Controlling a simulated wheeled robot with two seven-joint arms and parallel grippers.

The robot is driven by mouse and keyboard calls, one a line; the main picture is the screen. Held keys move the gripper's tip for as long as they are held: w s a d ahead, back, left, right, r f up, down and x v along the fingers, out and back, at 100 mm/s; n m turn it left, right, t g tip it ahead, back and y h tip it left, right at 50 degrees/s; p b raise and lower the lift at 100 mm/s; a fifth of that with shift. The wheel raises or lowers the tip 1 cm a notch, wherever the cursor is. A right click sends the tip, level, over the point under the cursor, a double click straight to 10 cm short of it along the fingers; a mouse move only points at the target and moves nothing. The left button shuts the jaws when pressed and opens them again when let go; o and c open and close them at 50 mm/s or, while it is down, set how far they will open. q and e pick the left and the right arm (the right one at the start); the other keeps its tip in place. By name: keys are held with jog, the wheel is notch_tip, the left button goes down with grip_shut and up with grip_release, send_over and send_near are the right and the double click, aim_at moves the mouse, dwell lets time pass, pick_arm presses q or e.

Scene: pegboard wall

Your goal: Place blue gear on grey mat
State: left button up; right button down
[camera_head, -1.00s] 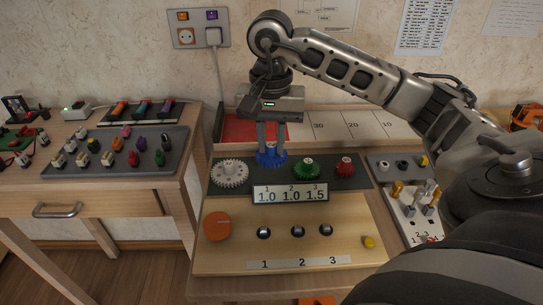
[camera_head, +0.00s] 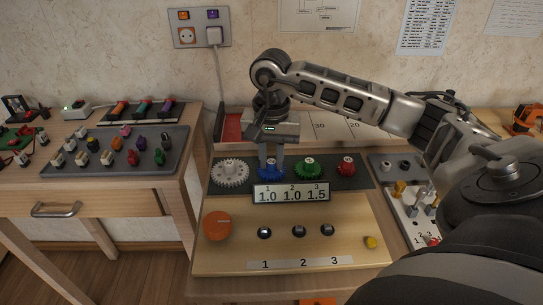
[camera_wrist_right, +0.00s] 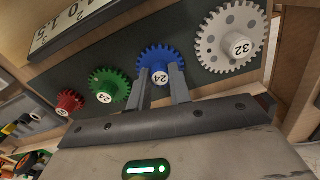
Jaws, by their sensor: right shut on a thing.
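The blue gear (camera_head: 271,172) is between the white gear (camera_head: 230,172) and the green gear (camera_head: 307,168), over the dark grey mat (camera_head: 335,180). My right gripper (camera_head: 271,160) points down and is shut on the blue gear's hub. My left gripper is not in view.
A red gear (camera_head: 346,166) is at the mat's right end. In front stand a number display (camera_head: 290,194) and a wooden board (camera_head: 300,250) with an orange knob (camera_head: 217,226) and several pegs. A red tray area (camera_head: 232,128) lies behind.

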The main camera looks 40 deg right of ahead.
aim_at(271, 162)
jog(key=c, duration=1.3)
grip_release()
jog(key=shift+r, duration=0.1)
jog(key=shift+r+p, duration=0.3)
pick_arm(q)
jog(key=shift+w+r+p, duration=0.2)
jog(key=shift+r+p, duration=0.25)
jog(key=shift+p, duration=0.4)
pick_arm(e)
notch_tip(271, 162, up, 12)
jog(key=shift+f, duration=0.25)
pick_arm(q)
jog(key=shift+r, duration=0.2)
pick_arm(e)
jog(key=shift+r, duration=0.1)
